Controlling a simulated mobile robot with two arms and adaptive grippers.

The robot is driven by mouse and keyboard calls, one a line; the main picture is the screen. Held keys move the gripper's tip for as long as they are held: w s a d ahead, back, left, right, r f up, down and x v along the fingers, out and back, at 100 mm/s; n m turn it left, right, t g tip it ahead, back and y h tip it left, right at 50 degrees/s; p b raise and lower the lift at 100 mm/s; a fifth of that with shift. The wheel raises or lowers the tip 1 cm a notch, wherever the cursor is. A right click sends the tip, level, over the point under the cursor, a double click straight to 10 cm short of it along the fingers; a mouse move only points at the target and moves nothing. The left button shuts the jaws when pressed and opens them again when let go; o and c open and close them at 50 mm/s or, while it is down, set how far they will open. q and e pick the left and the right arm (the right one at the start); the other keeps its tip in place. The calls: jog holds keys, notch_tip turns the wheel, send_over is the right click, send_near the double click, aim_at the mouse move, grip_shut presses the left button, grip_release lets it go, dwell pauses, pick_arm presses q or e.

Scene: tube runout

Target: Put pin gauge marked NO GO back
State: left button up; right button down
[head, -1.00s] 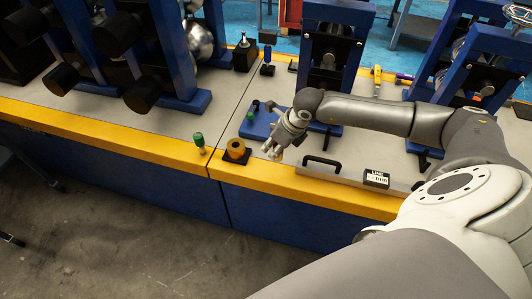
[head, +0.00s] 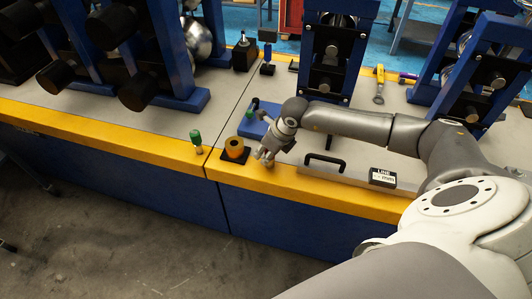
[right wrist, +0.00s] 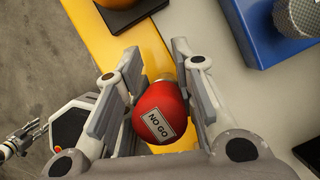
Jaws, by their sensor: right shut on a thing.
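The pin gauge marked NO GO has a red cap with a white label (right wrist: 158,122) in the right wrist view. My right gripper (right wrist: 155,98) is shut on it, a finger on each side; the gauge's lower end is mostly hidden beneath the cap. In the head view my right gripper (head: 264,157) is over the yellow front edge of the bench, just right of the orange ring on its black base (head: 235,149). The gauge is not distinct there. A part like my left gripper (right wrist: 22,138) shows small at the left of the right wrist view; its jaws are unclear.
A green-capped gauge (head: 196,139) stands left of the ring. A blue block (head: 253,129) lies behind my right gripper. A black handle (head: 325,160) and a labelled box (head: 383,177) are to the right. Blue roller stands (head: 185,103) rise behind.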

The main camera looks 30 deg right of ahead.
jog(key=shift+f, duration=0.2)
jog(key=c, duration=1.2)
grip_release()
